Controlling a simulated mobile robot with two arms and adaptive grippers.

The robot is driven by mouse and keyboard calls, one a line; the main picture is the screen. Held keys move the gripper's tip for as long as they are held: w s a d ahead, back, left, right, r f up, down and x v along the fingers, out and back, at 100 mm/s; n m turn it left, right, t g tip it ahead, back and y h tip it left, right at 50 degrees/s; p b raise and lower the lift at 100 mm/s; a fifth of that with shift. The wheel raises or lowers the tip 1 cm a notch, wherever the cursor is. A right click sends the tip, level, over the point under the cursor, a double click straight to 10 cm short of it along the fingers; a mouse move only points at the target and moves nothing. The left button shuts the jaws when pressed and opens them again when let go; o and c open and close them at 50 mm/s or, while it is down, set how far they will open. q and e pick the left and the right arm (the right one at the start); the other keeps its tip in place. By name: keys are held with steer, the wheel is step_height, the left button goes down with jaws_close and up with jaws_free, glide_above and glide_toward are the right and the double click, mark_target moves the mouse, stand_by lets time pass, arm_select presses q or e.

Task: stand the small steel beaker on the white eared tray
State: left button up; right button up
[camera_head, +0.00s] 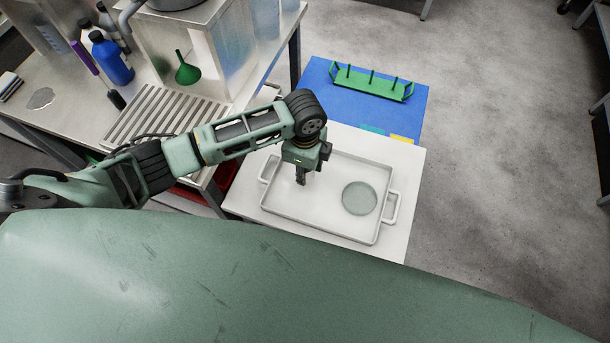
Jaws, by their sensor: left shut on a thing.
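The white eared tray (318,231) lies on a white table top, with a handle at its left and right ends. My left gripper (301,180) points down over the left part of the tray, its dark fingers closed. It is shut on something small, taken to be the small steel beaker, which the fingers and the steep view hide. I cannot tell whether it touches the tray floor. I see no small steel beaker standing elsewhere. My right gripper is not in view.
A round, clear glass dish (359,198) lies in the tray's right part. Behind is a blue mat (345,105) with a green rack (372,83). At left, a steel bench holds a blue bottle (113,62), a green funnel (187,70) and a slatted drainer (165,118).

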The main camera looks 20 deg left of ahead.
arm_select(q)
step_height(320, 180, down, 4)
steer(key=shift+w+a+f, duration=0.1)
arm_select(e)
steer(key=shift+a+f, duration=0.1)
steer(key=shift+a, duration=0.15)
arm_select(q)
steer(key=o, duration=0.9)
steer(key=shift+f, duration=0.1)
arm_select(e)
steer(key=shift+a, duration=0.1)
arm_select(q)
step_height(320, 180, up, 12)
steer(key=shift+r+p, duration=0.15)
steer(key=shift+p, duration=0.25)
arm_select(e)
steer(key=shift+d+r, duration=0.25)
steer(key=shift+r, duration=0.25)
